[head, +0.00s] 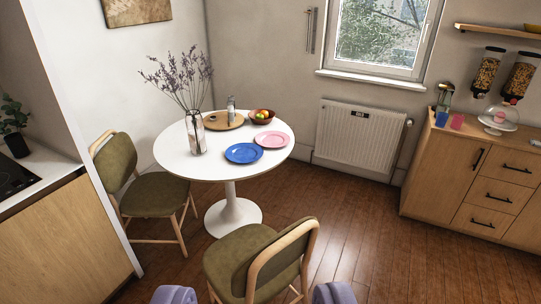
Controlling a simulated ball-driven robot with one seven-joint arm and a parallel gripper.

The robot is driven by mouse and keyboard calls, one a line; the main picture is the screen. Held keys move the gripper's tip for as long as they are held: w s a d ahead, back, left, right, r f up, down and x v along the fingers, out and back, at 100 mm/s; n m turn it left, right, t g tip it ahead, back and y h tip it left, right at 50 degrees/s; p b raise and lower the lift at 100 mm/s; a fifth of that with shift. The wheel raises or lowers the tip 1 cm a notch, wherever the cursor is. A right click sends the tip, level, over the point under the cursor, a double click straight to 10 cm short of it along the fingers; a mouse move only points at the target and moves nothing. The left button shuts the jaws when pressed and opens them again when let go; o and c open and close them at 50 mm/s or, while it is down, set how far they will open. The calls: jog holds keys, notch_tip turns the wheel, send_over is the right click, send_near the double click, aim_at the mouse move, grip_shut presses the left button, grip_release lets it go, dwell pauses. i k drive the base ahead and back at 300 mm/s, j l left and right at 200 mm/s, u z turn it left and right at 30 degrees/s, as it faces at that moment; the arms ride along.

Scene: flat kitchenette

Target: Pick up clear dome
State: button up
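The clear dome (510,115) stands on the wooden sideboard (460,165) at the right of the head view. It is see-through and sits on a white stand or plate, with something small and pink showing at it. I cannot tell whether the pink part is inside or on top. My gripper (254,293) shows only as two purple-grey fingertips at the bottom edge, set wide apart. It is open, with no held object visible, and far from the dome.
A chair (265,262) is close in front. A round white table (180,160) stands left. Bare floor (365,225) lies between chair and sideboard.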

aim_at(503, 116)
jog(key=z, duration=1.35)
jog(key=i+z, duration=0.2)
jog(key=i, duration=3.9)
jog(key=i+u, duration=0.15)
jog(key=i, duration=0.25)
jog(key=i+l+u, duration=0.15)
jog(key=i, duration=0.3)
jog(key=i+l+u, duration=0.15)
jog(key=i, duration=0.25)
jog(key=i+l+u, duration=0.3)
jog(key=i+u, duration=0.15)
jog(key=i+l+u, duration=0.45)
jog(key=i+l, duration=0.05)
jog(key=i, duration=0.05)
